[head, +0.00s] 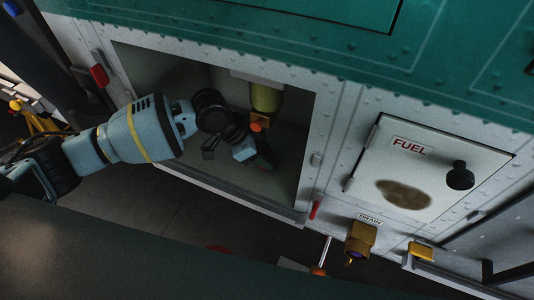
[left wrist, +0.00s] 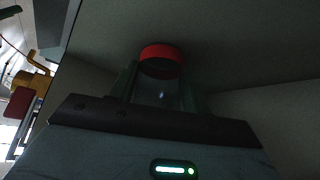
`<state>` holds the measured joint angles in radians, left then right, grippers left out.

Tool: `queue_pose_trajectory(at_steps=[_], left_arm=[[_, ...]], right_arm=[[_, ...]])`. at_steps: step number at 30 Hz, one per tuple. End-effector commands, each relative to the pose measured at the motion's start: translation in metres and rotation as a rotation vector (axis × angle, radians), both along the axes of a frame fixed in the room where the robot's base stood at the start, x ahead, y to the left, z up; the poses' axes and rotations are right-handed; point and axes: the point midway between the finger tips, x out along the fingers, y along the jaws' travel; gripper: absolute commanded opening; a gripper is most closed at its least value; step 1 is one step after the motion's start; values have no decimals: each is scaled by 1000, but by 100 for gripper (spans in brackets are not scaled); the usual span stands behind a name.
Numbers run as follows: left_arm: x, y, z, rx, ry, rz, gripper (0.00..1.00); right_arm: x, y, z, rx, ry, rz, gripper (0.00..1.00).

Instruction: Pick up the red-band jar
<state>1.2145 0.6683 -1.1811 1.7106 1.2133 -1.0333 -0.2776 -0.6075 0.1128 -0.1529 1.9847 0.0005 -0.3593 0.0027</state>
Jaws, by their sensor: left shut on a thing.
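The red-band jar (left wrist: 161,62) shows in the left wrist view as a clear, dark body with a red ring at its far end. It sits between the fingers of my left gripper (left wrist: 158,90), which is shut on it. In the head view my left arm reaches into an open bay, and the left gripper (head: 258,155) is inside it, below a yellow-green cylinder (head: 265,97). The jar is mostly hidden there by the gripper. A small orange-red part (head: 257,125) shows just above the gripper; I cannot tell whether it belongs to the jar. My right gripper is not in view.
To the right are a FUEL panel (head: 435,165) with a black knob (head: 460,175), a brass drain fitting (head: 361,240) and a yellow block (head: 421,251). A red tab (head: 100,76) sits at the frame's upper left.

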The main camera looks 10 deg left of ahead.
Motion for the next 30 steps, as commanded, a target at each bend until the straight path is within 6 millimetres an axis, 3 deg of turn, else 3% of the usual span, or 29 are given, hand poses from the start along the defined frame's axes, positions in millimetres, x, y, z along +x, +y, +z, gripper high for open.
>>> queue_pose_trajectory(at_steps=[3,11,17,23,30], left_arm=[[0,0,0,-1,0,0,24],[0,0,3,0,-2,0,24],[1,0,20,-1,-8,0,24],[-12,31,19,2,-3,4,24],[-35,86,18,3,-2,4,24]], right_arm=[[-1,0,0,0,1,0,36],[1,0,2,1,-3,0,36],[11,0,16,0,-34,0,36],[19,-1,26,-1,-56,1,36],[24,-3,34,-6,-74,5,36]])
